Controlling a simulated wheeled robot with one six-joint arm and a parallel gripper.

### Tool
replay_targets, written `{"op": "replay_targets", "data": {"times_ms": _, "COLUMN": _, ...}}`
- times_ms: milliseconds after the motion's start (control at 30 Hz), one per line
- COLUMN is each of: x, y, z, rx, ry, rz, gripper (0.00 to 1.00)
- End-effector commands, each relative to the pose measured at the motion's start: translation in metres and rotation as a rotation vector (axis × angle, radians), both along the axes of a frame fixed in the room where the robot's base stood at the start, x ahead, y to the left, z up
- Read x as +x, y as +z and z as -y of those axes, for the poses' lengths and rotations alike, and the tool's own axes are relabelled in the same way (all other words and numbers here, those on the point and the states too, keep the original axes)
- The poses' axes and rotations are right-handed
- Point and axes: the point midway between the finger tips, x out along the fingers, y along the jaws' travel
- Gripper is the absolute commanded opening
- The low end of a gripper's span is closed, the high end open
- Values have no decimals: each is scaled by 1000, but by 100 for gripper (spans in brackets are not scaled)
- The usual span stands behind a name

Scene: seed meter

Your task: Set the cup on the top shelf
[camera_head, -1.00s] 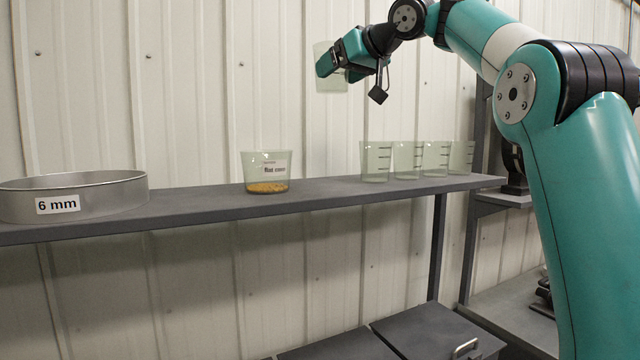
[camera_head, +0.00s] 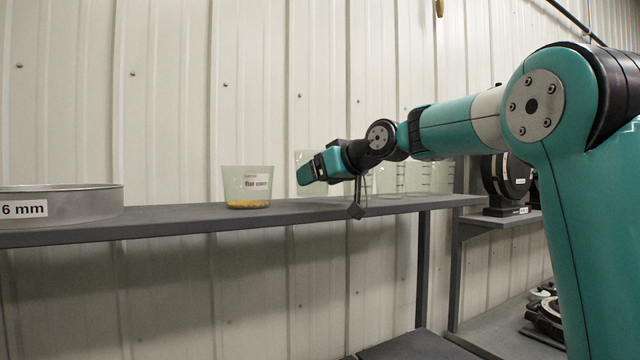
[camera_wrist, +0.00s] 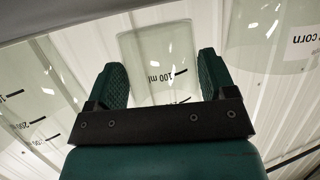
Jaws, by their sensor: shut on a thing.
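My gripper (camera_head: 307,173) is shut on a clear cup (camera_head: 303,156), low over the upper shelf (camera_head: 150,222). In the wrist view the cup (camera_wrist: 155,50) stands between the two fingers (camera_wrist: 162,78), with a 100 ml mark showing. My gripper hides much of the cup in the head view, and I cannot tell whether its base touches the shelf. A labelled cup (camera_head: 247,183) with yellow grain in its bottom stands on the shelf to the left. Several clear graduated cups (camera_head: 388,180) stand to the right, partly behind my wrist.
A round metal sieve marked 6 mm (camera_head: 70,203) sits at the shelf's left end. In the wrist view, a graduated cup (camera_wrist: 28,85) is close on the left and the labelled cup (camera_wrist: 285,30) is on the right. A ribbed wall (camera_head: 170,90) stands behind.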

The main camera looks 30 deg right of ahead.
Motion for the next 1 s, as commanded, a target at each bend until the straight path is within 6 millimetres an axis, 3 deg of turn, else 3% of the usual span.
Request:
{"op": "replay_targets", "data": {"times_ms": 133, "x": 0, "y": -13, "z": 0, "rx": 0, "ry": 0, "rz": 0, "gripper": 50}}
{"op": "replay_targets", "data": {"times_ms": 500, "x": 0, "y": -19, "z": 0, "rx": -1, "ry": 0, "rz": 1, "gripper": 50}}
{"op": "replay_targets", "data": {"times_ms": 533, "x": 0, "y": -17, "z": 0, "rx": -1, "ry": 0, "rz": 1, "gripper": 84}}
{"op": "replay_targets", "data": {"times_ms": 600, "x": 0, "y": -17, "z": 0, "rx": -1, "ry": 0, "rz": 1, "gripper": 100}}
{"op": "replay_targets", "data": {"times_ms": 900, "x": 0, "y": -12, "z": 0, "rx": -1, "ry": 0, "rz": 1, "gripper": 100}}
{"op": "replay_targets", "data": {"times_ms": 1000, "x": -10, "y": -12, "z": 3, "rx": -2, "ry": -2, "rz": 4, "gripper": 100}}
